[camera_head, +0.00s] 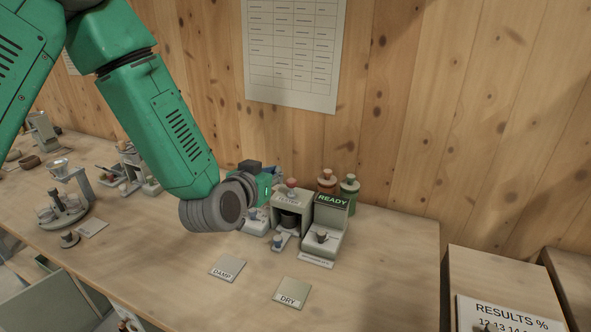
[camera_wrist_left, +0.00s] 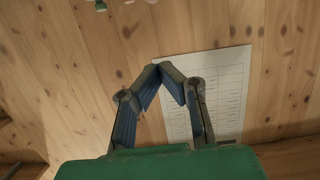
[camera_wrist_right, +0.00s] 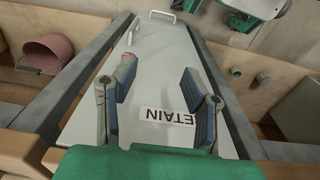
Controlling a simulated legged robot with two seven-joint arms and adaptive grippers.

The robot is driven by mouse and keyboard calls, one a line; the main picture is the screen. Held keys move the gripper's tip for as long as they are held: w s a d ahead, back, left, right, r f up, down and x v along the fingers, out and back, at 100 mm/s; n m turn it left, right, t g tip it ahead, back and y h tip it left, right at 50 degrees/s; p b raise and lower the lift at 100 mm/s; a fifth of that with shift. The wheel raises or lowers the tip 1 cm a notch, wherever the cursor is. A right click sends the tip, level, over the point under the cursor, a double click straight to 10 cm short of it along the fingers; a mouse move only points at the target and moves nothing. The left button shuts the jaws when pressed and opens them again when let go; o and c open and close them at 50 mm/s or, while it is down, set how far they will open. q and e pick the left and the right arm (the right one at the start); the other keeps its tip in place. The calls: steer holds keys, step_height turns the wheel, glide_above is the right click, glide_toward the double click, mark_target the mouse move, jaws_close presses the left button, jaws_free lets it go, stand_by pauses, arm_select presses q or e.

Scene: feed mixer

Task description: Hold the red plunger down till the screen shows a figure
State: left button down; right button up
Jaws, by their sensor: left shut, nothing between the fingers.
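The tester (camera_head: 291,208) stands on the bench near the wall, with the red plunger (camera_head: 291,183) on its top. The dark screen (camera_head: 332,199) beside it reads READY in green, with no figure. My left gripper (camera_wrist_left: 160,68) is shut and empty, its fingertips meeting in front of the wooden wall. In the head view its green body shows just left of the plunger; its fingers are largely hidden there, and I cannot tell whether they touch the plunger. My right gripper (camera_wrist_right: 160,75) is open and empty above a pale panel, away from the tester.
Two jars (camera_head: 349,190) stand behind the screen. DAMP (camera_head: 228,268) and DRY (camera_head: 291,292) plates lie on the bench in front. A RESULTS % board (camera_head: 505,312) is at lower right. Other apparatus (camera_head: 65,205) stands at left. The front right bench is clear.

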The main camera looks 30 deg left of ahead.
arm_select(q)
steer(key=p, duration=0.2)
glide_above(289, 186)
steer(key=shift+w+d+f, duration=0.1)
steer(key=shift+w+f, duration=0.05)
steer(key=shift+f, duration=0.4)
steer(key=shift+w+d+f, duration=0.1)
steer(key=shift+f, duration=0.45)
steer(key=f, duration=0.2)
steer(key=shift+s+d+f, duration=0.1)
steer(key=shift+d+f, duration=0.2)
steer(key=shift+d, duration=0.05)
steer(key=shift+f, duration=0.35)
steer(key=shift+a+f, duration=0.2)
steer(key=shift+f, duration=0.05)
steer(key=shift+a+f, duration=0.25)
steer(key=shift+a, duration=0.45)
steer(key=shift+d, duration=0.15)
steer(key=f+b, duration=0.1)
steer(key=d+f+b, duration=0.1)
steer(key=shift+s+d+f, duration=0.1)
steer(key=shift+f, duration=0.2)
steer(key=shift+r, duration=0.1)
steer(key=shift+a+f, duration=0.2)
steer(key=shift+a, duration=0.2)
arm_select(e)
steer(key=shift+s+d, duration=0.25)
steer(key=shift+s, duration=0.1)
